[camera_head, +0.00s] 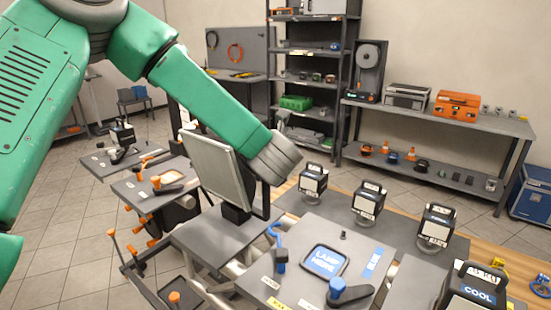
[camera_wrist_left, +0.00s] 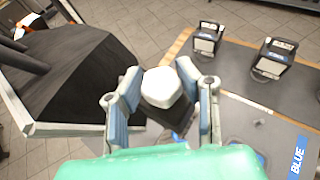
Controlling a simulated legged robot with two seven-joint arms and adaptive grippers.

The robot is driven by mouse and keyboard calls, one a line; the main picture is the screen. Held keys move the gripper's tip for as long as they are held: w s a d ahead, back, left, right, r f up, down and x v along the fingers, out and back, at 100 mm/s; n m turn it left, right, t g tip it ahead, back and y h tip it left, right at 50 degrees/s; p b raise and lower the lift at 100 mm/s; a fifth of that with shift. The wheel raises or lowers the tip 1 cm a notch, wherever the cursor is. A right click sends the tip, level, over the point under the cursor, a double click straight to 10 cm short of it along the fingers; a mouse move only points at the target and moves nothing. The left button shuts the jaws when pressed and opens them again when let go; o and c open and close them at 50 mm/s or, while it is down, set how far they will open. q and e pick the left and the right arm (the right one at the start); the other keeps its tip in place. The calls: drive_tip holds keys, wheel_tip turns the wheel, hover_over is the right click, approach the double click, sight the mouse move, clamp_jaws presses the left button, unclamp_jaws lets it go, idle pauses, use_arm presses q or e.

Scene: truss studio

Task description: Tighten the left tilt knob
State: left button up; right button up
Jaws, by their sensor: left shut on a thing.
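The left tilt knob (camera_wrist_left: 163,88) is a pale, faceted knob seen in the left wrist view. My left gripper (camera_wrist_left: 160,100) has its blue-grey fingers on either side of it and is shut on it. In the head view my green left arm reaches over from the left, and its grey wrist end hides the fingertips and the knob. The lamp panel (camera_head: 222,166) stands tilted on a dark bracket beside my wrist. Its dark back and pale rim (camera_wrist_left: 60,85) fill the left of the wrist view. My right gripper is not in view.
A grey board with a blue "LAMP HERE" pad (camera_head: 325,262), a blue clamp (camera_head: 280,255) and a blue-handled lever (camera_head: 350,292) lies in front. Several small box lamps (camera_head: 313,182) stand to the right. A shelf rack (camera_head: 310,80) and side bench (camera_head: 440,118) stand behind.

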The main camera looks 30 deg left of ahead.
use_arm(q)
drive_tip(key=m+h+b, duration=0.1)
drive_tip(key=m+t+h+b, duration=0.1)
drive_tip(key=shift+a+f+h+b, duration=0.15)
drive_tip(key=shift+f+h+b, duration=0.15)
drive_tip(key=shift+h, duration=0.1)
drive_tip(key=shift+r+m+t+h+b, duration=0.1)
drive_tip(key=shift+m+t+h+b, duration=0.35)
drive_tip(key=shift+m+h, duration=2.95)
drive_tip(key=shift+h, duration=0.2)
clamp_jaws()
drive_tip(key=o, duration=0.8)
unclamp_jaws()
drive_tip(key=o, duration=0.4)
drive_tip(key=shift+w, duration=0.1)
